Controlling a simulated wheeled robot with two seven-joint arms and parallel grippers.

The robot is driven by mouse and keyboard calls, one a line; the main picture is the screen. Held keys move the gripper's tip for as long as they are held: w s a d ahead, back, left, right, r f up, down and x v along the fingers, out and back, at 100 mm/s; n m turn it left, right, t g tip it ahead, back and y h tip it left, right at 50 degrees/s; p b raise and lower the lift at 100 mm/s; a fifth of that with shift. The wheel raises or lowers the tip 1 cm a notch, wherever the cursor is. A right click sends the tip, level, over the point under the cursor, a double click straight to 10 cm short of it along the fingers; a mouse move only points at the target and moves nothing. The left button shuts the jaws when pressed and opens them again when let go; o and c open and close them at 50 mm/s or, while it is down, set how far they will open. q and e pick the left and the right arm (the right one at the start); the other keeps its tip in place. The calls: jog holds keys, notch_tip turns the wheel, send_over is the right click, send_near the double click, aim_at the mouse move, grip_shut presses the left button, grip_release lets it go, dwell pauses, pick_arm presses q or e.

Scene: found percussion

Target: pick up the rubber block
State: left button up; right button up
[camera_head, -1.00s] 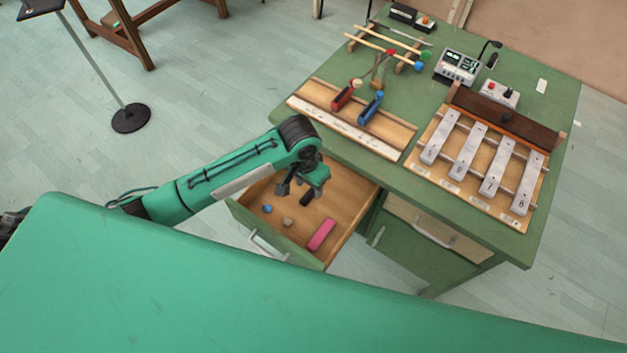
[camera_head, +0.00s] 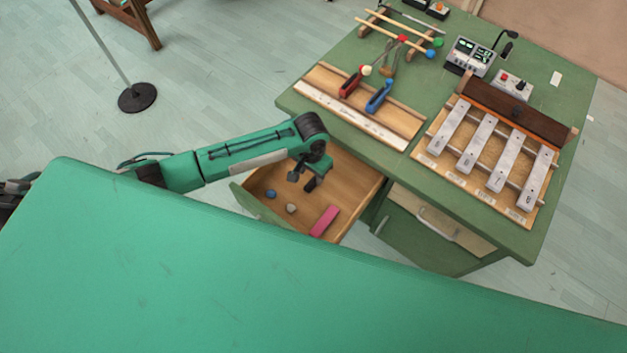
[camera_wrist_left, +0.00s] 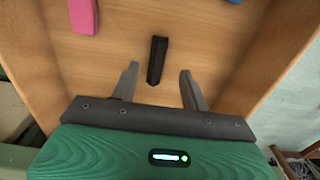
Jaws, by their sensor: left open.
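A small black block, which looks like the rubber block (camera_wrist_left: 157,60), lies on the wooden floor of the open drawer (camera_head: 350,185). In the left wrist view it lies between the two fingers of my left gripper (camera_wrist_left: 159,72), with a gap on each side and its far end past the fingertips. My left gripper (camera_head: 302,180) is open and empty, pointing down into the drawer. In the head view the block is hard to tell from the dark finger. My right gripper is not in view.
In the drawer, a pink bar (camera_head: 324,221), a grey lump (camera_head: 291,208) and a blue lump (camera_head: 270,194) lie apart from the block. The drawer walls are close around. The green desk (camera_head: 400,165) above holds metal bars, mallets and small devices.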

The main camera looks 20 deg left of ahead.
aim_at(312, 181)
pick_arm(q)
jog(key=f, duration=0.4)
jog(key=shift+s+d, duration=0.15)
jog(key=shift+d, duration=0.05)
jog(key=shift+f, duration=0.1)
jog(key=shift+c, duration=0.8)
jog(key=c, duration=0.8)
grip_shut()
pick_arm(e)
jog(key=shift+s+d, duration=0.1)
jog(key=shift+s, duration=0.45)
